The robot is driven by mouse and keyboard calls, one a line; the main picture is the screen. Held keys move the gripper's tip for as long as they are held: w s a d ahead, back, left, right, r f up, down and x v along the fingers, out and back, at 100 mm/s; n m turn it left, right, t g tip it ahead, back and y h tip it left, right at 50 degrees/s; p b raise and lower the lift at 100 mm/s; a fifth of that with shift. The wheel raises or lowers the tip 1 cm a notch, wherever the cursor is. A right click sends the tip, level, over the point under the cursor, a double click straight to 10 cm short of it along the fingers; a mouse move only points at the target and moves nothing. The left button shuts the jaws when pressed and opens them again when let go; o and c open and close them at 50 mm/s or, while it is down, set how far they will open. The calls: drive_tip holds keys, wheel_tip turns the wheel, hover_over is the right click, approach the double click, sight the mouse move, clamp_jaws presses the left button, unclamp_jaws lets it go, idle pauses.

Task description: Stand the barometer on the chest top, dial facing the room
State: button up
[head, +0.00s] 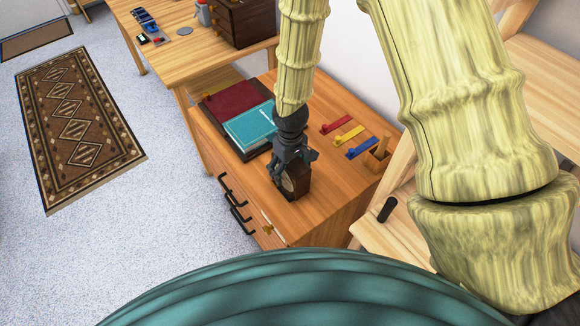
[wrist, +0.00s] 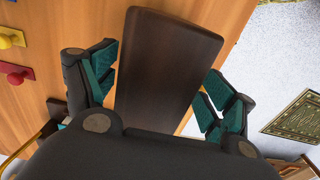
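The barometer (head: 301,181) is a small dark-wood case with a round pale dial. It stands upright on the wooden chest top (head: 340,195) near its front edge. The dial side faces front-left, toward the open floor. My gripper (head: 291,165) is right above and around its upper part, hiding some of it. In the wrist view the dark top of the barometer (wrist: 165,65) lies between the two teal-padded fingers of my gripper (wrist: 163,80). The fingers are spread, with a narrow gap showing on each side. The barometer's lower part is hidden in the wrist view.
A teal book (head: 250,126) and a dark red folder (head: 232,97) lie behind-left on the chest. Red, yellow and blue hooks (head: 350,137) and a small wooden holder (head: 377,156) are to the right. Black handles (head: 236,205) stick out of the front.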

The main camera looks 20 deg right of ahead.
drive_tip(key=shift+r+b, duration=1.15)
drive_tip(key=shift+r, duration=5)
